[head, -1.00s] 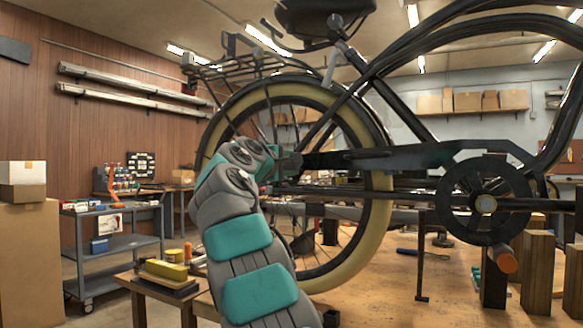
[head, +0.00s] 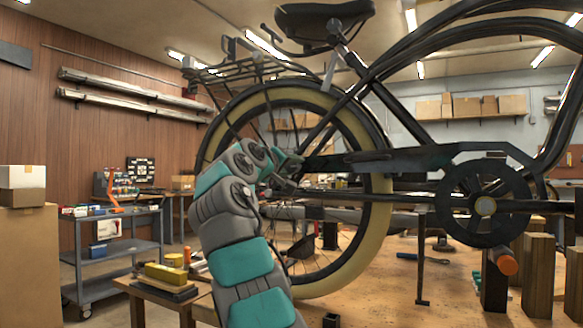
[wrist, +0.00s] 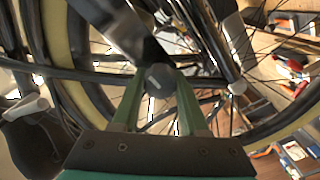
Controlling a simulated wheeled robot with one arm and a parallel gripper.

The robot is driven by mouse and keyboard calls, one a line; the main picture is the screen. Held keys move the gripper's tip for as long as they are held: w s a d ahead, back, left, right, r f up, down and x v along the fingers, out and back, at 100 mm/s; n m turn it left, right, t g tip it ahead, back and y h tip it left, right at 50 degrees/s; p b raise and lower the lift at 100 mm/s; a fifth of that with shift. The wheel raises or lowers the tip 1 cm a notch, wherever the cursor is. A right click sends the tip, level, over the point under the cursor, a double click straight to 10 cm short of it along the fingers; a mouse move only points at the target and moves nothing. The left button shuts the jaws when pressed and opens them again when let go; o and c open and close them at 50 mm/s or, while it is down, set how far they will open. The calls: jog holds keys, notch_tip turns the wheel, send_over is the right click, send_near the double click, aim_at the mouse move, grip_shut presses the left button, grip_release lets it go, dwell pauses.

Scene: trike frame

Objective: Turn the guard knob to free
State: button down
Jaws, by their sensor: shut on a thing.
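The guard knob (wrist: 160,77) is a small grey round knob with a short pale mark on its face. It shows at the middle of the wrist view, at the lower end of a dark flat bar, likely the chain guard (wrist: 118,28). My gripper (wrist: 160,88) has its two green fingers on either side of the knob and is shut on it. In the head view my gripper (head: 290,168) is at the rear end of the long dark chain guard (head: 405,158), beside the rear wheel hub. The knob cannot be made out there.
The rear wheel (head: 378,225) with its cream tyre stands right behind my arm. The crank and chainring (head: 486,204) are to the right. A wooden bench (head: 385,290) lies below, with tools and wooden blocks (head: 537,270). A grey cart (head: 112,250) stands at left.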

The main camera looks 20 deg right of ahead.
jog(key=shift+d+f+m, duration=0.1)
jog(key=shift+f+m, duration=0.1)
jog(key=shift+m, duration=0.1)
jog(key=shift+c, duration=2.1)
grip_release()
jog(key=shift+r, duration=0.1)
jog(key=b+v, duration=0.3)
jog(key=v, duration=0.4)
jog(key=shift+s+a, duration=0.25)
jog(key=shift+a, duration=0.1)
